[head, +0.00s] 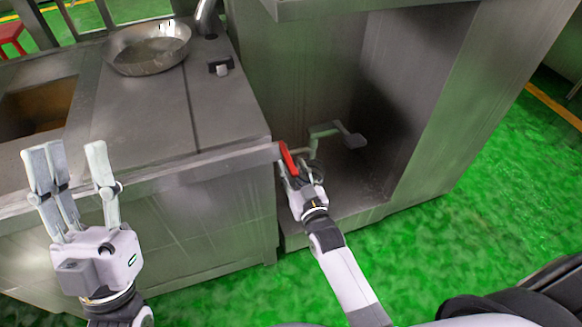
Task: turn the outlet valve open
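A red lever handle (287,158), which looks like the outlet valve's handle, stands at the right front corner of the steel counter, tilted up to the left. My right gripper (298,171) is right at its lower end, with fingers close around or beside it. The fingers are small and partly hidden, so I cannot tell whether they grip it. The valve body behind is hidden by the gripper. My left gripper (73,150) is raised at the left, fingers pointing up and spread apart, empty and away from the handle.
The steel counter (225,105) carries a round metal pan (148,62) and a small dark fitting (221,66). A grey-green bracket or pedal (338,132) sits in the recess behind my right gripper. Green floor (470,230) is clear at the right.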

